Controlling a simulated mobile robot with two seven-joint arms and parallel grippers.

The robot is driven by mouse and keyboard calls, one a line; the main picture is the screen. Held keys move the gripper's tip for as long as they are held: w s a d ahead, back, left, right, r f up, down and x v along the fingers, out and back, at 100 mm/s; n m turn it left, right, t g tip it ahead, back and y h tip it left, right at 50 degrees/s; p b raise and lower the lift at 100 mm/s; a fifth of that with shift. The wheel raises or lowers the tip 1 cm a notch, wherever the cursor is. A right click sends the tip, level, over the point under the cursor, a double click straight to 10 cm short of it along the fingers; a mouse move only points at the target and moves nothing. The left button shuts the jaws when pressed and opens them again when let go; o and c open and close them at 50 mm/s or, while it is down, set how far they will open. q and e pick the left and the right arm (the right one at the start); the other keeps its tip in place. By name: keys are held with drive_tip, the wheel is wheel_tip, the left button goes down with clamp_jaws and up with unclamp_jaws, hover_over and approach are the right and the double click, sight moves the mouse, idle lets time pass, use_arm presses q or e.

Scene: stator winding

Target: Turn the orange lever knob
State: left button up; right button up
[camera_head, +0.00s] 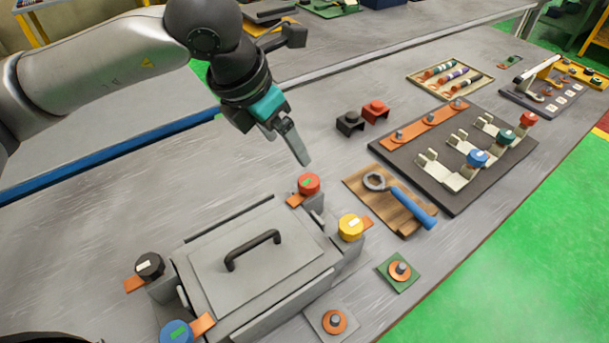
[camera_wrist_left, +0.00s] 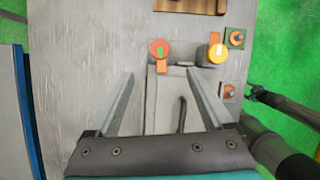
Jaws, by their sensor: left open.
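The orange-red knob (camera_head: 309,184) has a green label and sits on an orange lever at the far corner of a grey box (camera_head: 200,246). It also shows in the left wrist view (camera_wrist_left: 160,49), ahead of the fingers and between their lines. My left gripper (camera_head: 288,149) is open and empty, above and just beyond this knob, apart from it. Its two fingers (camera_wrist_left: 160,74) show spread in the wrist view. Similar knobs on the box are yellow (camera_head: 351,227), black (camera_head: 149,266) and blue (camera_head: 177,332). My right gripper is not seen.
A black handle (camera_head: 252,250) stands up from the box lid. A wooden board (camera_head: 362,187) with a wrench and a blue-handled tool lies to the right. Black (camera_head: 350,123) and red (camera_head: 375,111) blocks stand behind. The table left of the box is clear.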

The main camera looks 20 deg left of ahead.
sight(309, 180)
use_arm(q)
drive_tip(key=x, duration=1.3)
drive_tip(key=shift+f+b, duration=0.2)
drive_tip(key=shift+b, duration=0.1)
